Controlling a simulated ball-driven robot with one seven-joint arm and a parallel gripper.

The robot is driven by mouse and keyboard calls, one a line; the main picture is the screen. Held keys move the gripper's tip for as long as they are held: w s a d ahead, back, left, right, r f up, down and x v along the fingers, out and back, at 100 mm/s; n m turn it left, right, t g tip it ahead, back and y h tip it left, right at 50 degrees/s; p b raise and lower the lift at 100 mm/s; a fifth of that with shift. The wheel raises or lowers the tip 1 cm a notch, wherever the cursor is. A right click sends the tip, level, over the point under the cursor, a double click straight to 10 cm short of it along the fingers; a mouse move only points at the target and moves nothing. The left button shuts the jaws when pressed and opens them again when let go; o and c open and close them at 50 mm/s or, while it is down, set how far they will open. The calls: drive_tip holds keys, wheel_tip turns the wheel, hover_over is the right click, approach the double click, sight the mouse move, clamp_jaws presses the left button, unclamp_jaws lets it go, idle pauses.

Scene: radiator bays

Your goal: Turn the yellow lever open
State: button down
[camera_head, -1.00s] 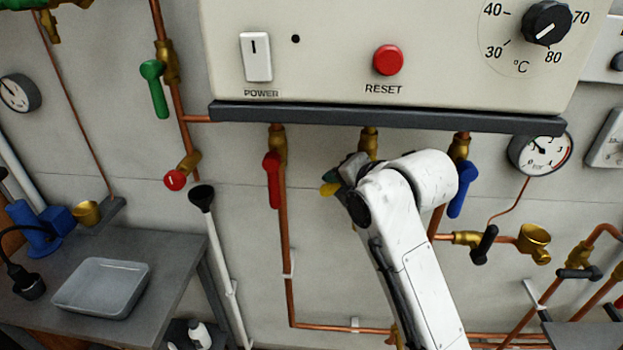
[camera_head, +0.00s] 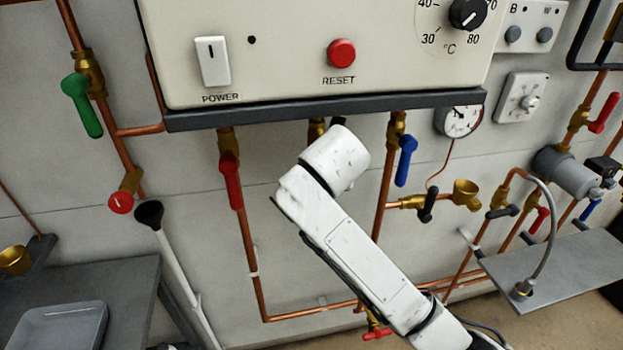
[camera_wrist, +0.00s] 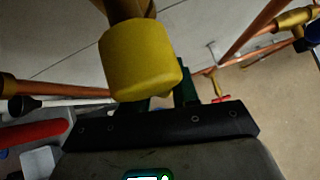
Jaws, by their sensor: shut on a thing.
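The yellow lever (camera_wrist: 140,58) fills the upper middle of the wrist view, its blunt end toward the camera. My gripper (camera_wrist: 165,85) is right at it, with dark green fingers partly hidden behind the lever. The jaws are shut on the lever, though the contact itself is mostly covered. In the head view my white arm hides the lever and gripper. Only the brass valve body (camera_head: 316,130) above it shows, under the boiler's dark lower edge.
A red lever (camera_head: 230,180) hangs on the pipe to the left and a blue lever (camera_head: 405,160) to the right, both close to my arm. The boiler (camera_head: 290,60) is just above. A grey shelf (camera_head: 560,265) stands at right.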

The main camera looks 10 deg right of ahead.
drive_tip(key=shift+d+f+h, duration=0.1)
drive_tip(key=shift+d+h, duration=0.15)
drive_tip(key=shift+h, duration=0.05)
idle(0.5)
drive_tip(key=c, duration=0.9)
unclamp_jaws()
drive_tip(key=shift+d, duration=0.1)
drive_tip(key=s+a+r, duration=0.1)
drive_tip(key=s, duration=0.4)
drive_tip(key=s+a+r, duration=0.1)
drive_tip(key=s, duration=0.4)
drive_tip(key=s+a+r, duration=0.1)
drive_tip(key=s, duration=0.4)
drive_tip(key=shift+a+r, duration=0.25)
drive_tip(key=shift+a, duration=0.15)
